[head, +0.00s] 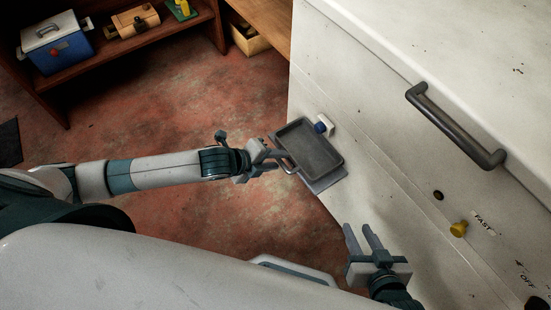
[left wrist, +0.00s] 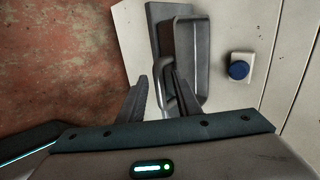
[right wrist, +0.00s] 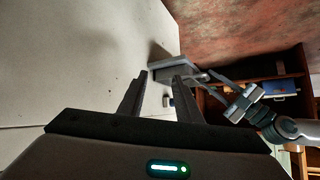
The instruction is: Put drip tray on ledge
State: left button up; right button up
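The drip tray (head: 308,148) is a dark grey shallow pan with a wire handle. In the head view it lies over the grey ledge (head: 328,180) on the white machine's side, and the ledge's edge shows past it. The left wrist view shows the tray (left wrist: 190,60) overlapping the ledge (left wrist: 165,18); I cannot tell whether it rests fully on it. My left gripper (head: 270,158) is at the handle (left wrist: 159,95), its fingers apart with the handle between them. My right gripper (head: 364,238) is open and empty, nearer to me beside the machine.
The white machine (head: 400,160) fills the right, with a dark bar handle (head: 455,125) and a yellow knob (head: 458,229). A blue knob (head: 320,127) sits close behind the tray. A wooden shelf (head: 120,55) with boxes stands at the back left. The red floor between is clear.

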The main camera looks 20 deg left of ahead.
pick_arm(q)
jog(key=shift+a+r, duration=0.1)
